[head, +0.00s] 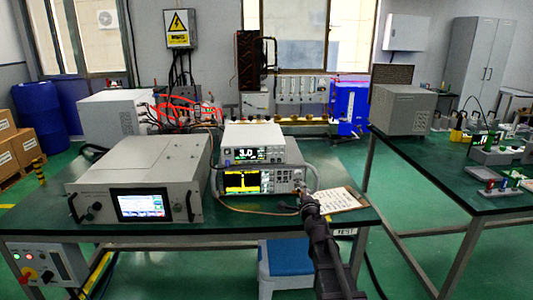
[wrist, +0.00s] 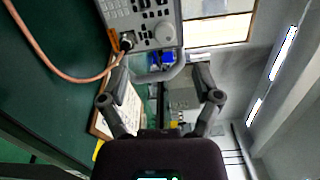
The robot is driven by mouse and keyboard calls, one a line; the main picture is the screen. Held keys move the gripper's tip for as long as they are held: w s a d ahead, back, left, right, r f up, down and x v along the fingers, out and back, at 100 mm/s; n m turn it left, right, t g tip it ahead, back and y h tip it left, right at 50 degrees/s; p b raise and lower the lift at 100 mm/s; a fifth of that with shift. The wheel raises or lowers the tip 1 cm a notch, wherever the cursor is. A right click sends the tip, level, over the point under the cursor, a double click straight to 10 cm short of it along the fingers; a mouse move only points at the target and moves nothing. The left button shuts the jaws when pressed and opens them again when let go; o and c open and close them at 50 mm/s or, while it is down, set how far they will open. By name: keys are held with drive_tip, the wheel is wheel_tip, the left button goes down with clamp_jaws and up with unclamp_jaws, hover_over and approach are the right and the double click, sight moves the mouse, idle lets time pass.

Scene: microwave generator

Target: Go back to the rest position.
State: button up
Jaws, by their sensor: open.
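My gripper (head: 308,198) is at the front right of the near green table, close to the right end of the lower bench instrument (head: 262,181). In the wrist view my gripper (wrist: 160,85) has its two fingers spread apart, with nothing between them. The instrument's keypad panel and knob (wrist: 165,32) show at the top of that view, with an orange cable (wrist: 60,78) plugged into it. The wrist picture is turned on its side.
A clipboard (head: 342,199) lies right of my gripper. A large grey generator box (head: 140,175) with a lit screen stands left. A white meter (head: 252,143) sits on the instrument. A second table (head: 480,203) stands right, with floor between the tables. A blue-topped stool (head: 280,262) is below.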

drive_tip(key=s+a+f+n+g+y, duration=0.5)
drive_tip(key=s+a+f+n+g, duration=0.45)
drive_tip(key=s+n, duration=0.35)
drive_tip(key=s+d+f+n+g+h, duration=0.3)
drive_tip(key=s+d+f+g, duration=0.1)
drive_tip(key=s, duration=0.5)
drive_tip(key=s+d+f+n+g+h, duration=0.3)
drive_tip(key=s+d+f+g, duration=0.1)
drive_tip(key=s, duration=0.4)
wheel_tip(320, 180, up, 20)
drive_tip(key=p, duration=2)
drive_tip(key=shift+p, duration=0.35)
